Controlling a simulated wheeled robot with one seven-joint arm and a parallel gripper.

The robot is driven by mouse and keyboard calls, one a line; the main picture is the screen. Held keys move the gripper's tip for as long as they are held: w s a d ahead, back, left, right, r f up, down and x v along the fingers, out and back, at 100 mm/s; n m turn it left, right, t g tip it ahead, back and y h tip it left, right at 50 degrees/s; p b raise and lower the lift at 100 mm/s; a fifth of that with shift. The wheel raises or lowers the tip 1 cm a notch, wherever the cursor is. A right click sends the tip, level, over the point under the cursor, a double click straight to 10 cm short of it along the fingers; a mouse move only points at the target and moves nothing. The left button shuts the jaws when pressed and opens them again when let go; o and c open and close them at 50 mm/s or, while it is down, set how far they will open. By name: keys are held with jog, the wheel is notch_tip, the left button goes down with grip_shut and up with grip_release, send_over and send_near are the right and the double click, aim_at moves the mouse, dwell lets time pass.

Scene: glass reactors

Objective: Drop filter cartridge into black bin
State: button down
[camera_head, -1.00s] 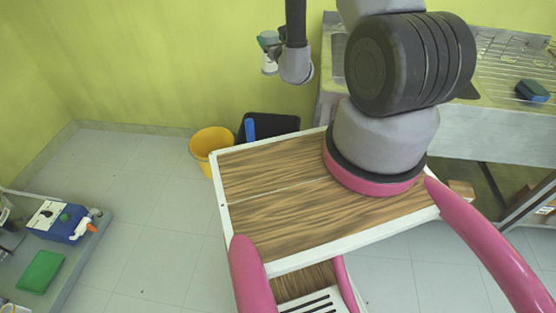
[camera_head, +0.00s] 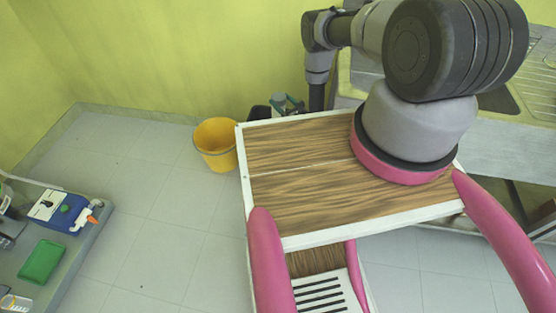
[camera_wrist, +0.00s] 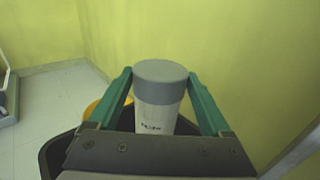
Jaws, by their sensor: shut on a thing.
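The filter cartridge (camera_wrist: 158,100) is a white cylinder with a grey cap and dark print. My gripper (camera_wrist: 162,92) has its green fingers shut on it, one on each side. In the head view the cartridge (camera_head: 279,99) and my gripper (camera_head: 290,104) show small, just beyond the far edge of my wooden top. The black bin (camera_head: 258,113) is mostly hidden behind that edge. In the wrist view the black bin (camera_wrist: 51,155) lies below and behind the cartridge. How far the cartridge is above or inside the bin's rim, I cannot tell.
A yellow bucket (camera_head: 217,145) stands left of the black bin, and its rim shows in the wrist view (camera_wrist: 95,108). A yellow-green wall is close behind. A metal sink bench (camera_head: 515,145) stands at the right. The floor at the left is clear up to a grey table (camera_head: 70,262).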

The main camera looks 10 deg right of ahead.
jog(key=shift+f, duration=2.6)
grip_release()
jog(key=shift+r, duration=0.1)
notch_tip(320, 180, up, 10)
jog(key=shift+f, duration=0.1)
